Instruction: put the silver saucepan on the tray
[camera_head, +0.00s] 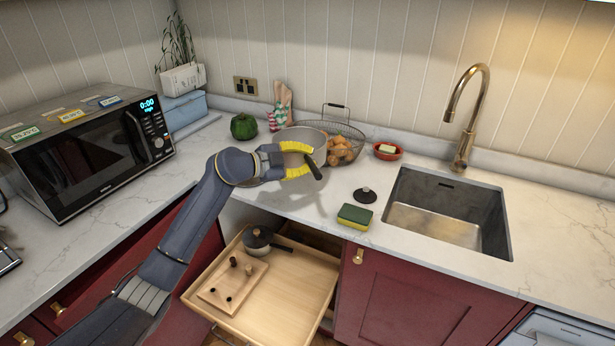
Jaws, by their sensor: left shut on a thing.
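The silver saucepan (300,134) is above the back of the counter, partly hidden behind my left gripper. Its dark handle (314,169) sticks out past the yellow fingers toward the front. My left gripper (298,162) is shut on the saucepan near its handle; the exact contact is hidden. A pulled-out wooden tray (290,285) is below the counter, in front of and lower than the gripper. My right gripper is not in view.
On the tray are a dark lidded pot (257,238) and a small pegged board (232,284); its right part is bare. A black lid (365,195) and a sponge (355,217) lie on the counter. A wire basket (354,134) stands behind, a sink (440,220) at right, a microwave (90,165) at left.

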